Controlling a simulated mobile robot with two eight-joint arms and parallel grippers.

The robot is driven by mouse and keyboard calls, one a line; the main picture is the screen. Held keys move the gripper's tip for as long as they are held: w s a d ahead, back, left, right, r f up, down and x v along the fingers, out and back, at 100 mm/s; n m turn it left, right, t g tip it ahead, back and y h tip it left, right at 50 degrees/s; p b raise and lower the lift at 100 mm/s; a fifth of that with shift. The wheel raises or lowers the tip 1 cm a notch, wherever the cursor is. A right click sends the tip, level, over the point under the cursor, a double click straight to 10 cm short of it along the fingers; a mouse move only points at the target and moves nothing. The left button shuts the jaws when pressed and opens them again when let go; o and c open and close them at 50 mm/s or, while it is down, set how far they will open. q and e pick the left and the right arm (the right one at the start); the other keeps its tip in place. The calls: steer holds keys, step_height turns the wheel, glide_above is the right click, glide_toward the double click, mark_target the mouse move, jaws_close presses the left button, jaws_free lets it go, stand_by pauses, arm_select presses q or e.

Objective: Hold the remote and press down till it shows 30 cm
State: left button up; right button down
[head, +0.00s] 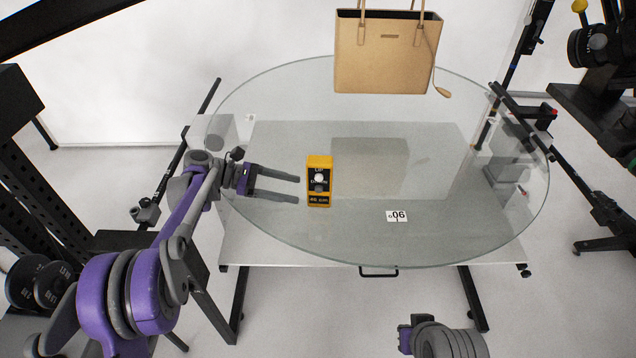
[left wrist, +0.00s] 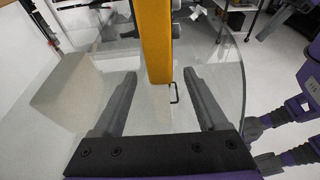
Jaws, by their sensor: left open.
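The remote (head: 319,161) is a yellow box with a black face, a white round button and a darker round one below it. It sits on the round glass turntable (head: 450,165), left of its middle. My left gripper (head: 298,188) is open and level, its fingertips just left of the remote and pointing at it. In the left wrist view the remote's plain yellow side (left wrist: 154,40) lies straight ahead, lined up with the gap between the fingers; neither finger visibly touches it. No height reading can be made out.
A tan handbag (head: 385,55) is at the turntable's far edge. A small white card with black digits (head: 397,216) lies right of the remote. Dumbbells (head: 40,282) sit at the lower left. Glass around the remote is clear.

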mark_target(315, 194)
arm_select(q)
steer(key=x, duration=0.5)
steer(key=shift+f+b, duration=0.1)
steer(key=shift+b, duration=0.3)
steer(key=shift+x, duration=1.05)
steer(key=c, duration=0.9)
stand_by(0.6)
